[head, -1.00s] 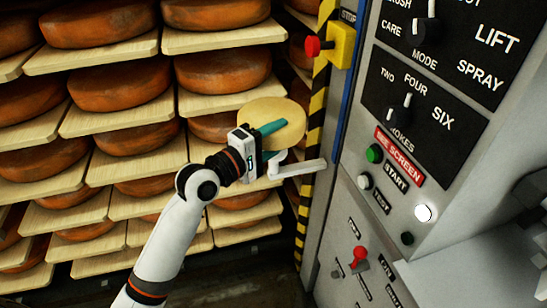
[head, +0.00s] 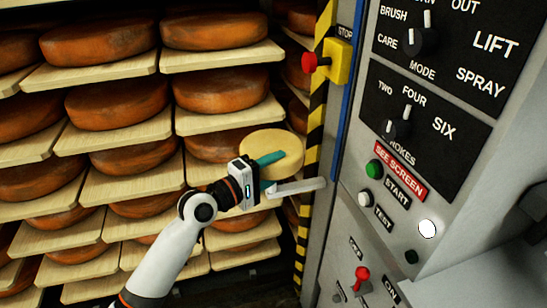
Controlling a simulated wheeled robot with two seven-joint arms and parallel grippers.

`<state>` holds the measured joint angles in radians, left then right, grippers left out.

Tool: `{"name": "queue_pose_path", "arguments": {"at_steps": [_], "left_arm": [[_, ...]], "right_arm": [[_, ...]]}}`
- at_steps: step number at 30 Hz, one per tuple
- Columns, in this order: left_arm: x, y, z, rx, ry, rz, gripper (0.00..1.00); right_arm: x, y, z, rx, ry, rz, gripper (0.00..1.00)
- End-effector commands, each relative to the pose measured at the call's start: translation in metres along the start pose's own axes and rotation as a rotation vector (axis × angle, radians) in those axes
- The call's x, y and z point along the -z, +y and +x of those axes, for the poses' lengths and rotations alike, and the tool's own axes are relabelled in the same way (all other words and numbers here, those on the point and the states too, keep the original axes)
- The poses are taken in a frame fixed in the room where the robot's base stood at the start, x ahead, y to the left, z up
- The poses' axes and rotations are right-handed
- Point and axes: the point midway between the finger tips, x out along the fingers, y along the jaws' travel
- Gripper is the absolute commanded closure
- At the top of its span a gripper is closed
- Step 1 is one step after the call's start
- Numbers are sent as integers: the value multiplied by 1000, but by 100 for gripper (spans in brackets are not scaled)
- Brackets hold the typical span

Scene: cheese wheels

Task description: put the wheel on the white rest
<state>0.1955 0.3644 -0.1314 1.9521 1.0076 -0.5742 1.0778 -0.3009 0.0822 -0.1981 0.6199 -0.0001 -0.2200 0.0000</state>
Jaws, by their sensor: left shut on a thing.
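A pale yellow cheese wheel (head: 276,148) is in the middle of the head view, in front of the shelves. My left gripper (head: 270,172) has its teal fingers shut on the wheel, one finger showing across its near face. The white rest (head: 298,187) is a narrow light bar sticking out from the machine's side, just below the wheel. I cannot tell whether the wheel touches the rest. My right gripper is not in view.
Racks of orange-brown cheese wheels (head: 118,103) on wooden boards (head: 92,69) fill the left and back. The grey machine panel (head: 405,180) with knobs and buttons stands close on the right. A yellow box with a red stop button (head: 310,62) sits above the rest, beside a striped post (head: 316,120).

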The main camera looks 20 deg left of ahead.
Motion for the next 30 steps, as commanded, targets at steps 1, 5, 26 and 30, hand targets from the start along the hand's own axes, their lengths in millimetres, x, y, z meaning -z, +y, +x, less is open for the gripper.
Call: {"name": "queue_pose_path", "arguments": {"at_steps": [1,5,26,30], "left_arm": [[0,3,0,9,-2,5,100],[0,12,0,10,-2,6,100],[0,18,0,1,0,2,28],[0,15,0,2,0,2,28]], "right_arm": [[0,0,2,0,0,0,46],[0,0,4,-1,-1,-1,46],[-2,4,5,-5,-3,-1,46],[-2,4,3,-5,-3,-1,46]]}}
